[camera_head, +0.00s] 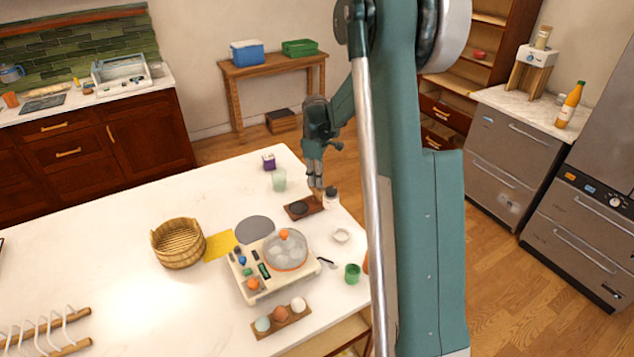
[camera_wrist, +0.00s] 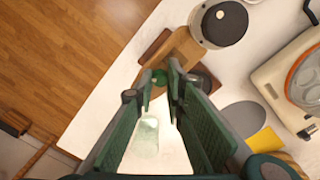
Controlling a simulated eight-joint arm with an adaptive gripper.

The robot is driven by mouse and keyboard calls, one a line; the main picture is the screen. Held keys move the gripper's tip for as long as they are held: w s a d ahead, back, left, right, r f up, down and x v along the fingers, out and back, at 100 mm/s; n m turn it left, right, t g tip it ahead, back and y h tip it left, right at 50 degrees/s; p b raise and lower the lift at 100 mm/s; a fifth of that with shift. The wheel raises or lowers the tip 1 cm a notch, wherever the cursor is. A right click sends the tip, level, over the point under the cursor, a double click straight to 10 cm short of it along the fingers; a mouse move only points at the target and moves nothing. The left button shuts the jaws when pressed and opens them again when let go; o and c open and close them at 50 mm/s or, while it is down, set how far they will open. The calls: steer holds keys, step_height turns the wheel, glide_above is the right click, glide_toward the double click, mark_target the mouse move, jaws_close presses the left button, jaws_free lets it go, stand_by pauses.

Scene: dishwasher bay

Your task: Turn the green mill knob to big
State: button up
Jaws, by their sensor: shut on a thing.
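The green mill knob (camera_wrist: 160,78) shows in the wrist view between my fingertips, at the end of a tan wooden mill body (camera_wrist: 183,48). My gripper (camera_wrist: 160,73) is shut on the knob, one finger on each side. In the head view my gripper (camera_head: 315,183) points down at the far right part of the white counter, where it hides the knob. The mill stands at a brown wooden tray (camera_head: 290,212) with a dark round disc (camera_head: 299,208). Any size marks, and which way the knob is set, cannot be made out.
A white canister with a dark lid (camera_head: 332,202) stands close beside the mill. A pale green glass (camera_head: 279,181) and a purple box (camera_head: 268,162) stand behind. In front are a grey round mat (camera_head: 254,230), a small white bowl (camera_head: 341,236) and a cooker (camera_head: 256,291) with a lidded pan.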

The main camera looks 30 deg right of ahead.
steer(key=shift+n, duration=0.6)
steer(key=o, duration=0.9)
steer(key=shift+r, duration=0.1)
steer(key=shift+s+a+r, duration=0.1)
steer(key=shift+s+r, duration=0.05)
steer(key=shift+r, duration=2.8)
steer(key=shift+s+a+r, duration=0.1)
steer(key=shift+r, duration=2.85)
